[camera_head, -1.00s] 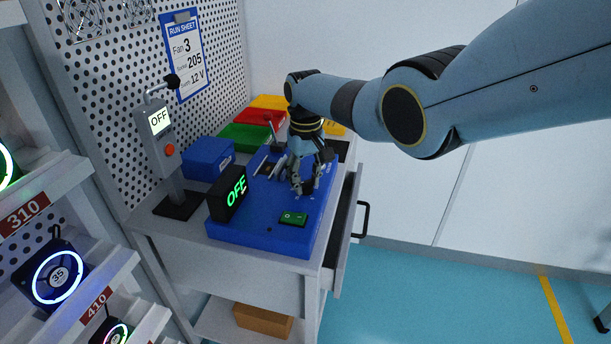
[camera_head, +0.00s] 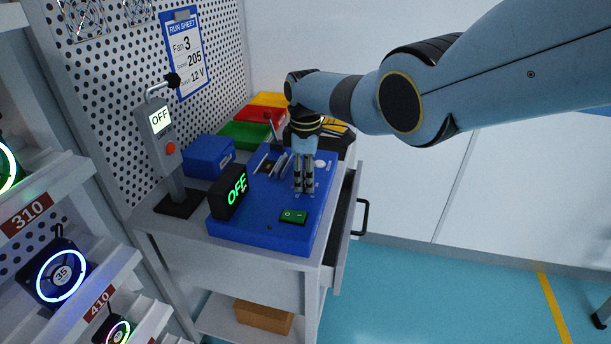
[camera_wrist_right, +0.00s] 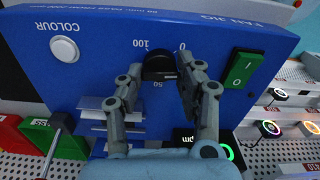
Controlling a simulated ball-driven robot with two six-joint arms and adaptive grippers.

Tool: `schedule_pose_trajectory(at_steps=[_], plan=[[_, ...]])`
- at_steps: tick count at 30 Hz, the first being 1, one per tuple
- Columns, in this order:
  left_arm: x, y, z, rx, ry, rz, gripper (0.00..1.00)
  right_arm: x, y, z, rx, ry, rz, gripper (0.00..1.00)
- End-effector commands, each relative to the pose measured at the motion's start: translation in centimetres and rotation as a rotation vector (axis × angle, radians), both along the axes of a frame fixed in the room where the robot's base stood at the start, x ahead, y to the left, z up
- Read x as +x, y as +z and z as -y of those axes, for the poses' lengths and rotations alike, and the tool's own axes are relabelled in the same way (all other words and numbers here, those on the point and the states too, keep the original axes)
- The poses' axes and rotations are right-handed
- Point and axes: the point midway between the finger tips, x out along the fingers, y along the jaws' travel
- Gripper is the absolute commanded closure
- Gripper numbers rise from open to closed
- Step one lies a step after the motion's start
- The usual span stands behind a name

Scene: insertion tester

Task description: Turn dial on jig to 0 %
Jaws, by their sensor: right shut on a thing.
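The blue jig (camera_head: 262,222) lies on the cart top in the head view. Its black dial (camera_wrist_right: 159,66) shows in the right wrist view, with 0, 50 and 100 printed around it. My right gripper (camera_wrist_right: 162,68) points down at the jig, one finger on each side of the dial, shut on it. In the head view the right gripper (camera_head: 304,190) hides the dial. I cannot tell exactly where the dial's mark points. My left gripper is not in view.
The jig also carries a green switch (camera_head: 293,216), a black display reading OFF (camera_head: 229,193) and a white COLOUR button (camera_wrist_right: 64,49). A grey stand with an OFF screen (camera_head: 160,119) is at the left. Blue, green, red and yellow bins stand behind.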

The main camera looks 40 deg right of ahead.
Motion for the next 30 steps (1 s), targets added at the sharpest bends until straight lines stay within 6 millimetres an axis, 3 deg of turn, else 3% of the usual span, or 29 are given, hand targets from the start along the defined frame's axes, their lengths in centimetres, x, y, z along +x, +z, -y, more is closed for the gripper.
schedule_pose_trajectory(at_steps=[15,30], plan=[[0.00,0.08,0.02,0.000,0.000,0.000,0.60,0.09,0.08,-0.01,0.000,0.454,0.002,0.97],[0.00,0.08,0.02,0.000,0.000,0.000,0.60,0.10,0.09,-0.02,0.000,0.664,0.003,0.97]])
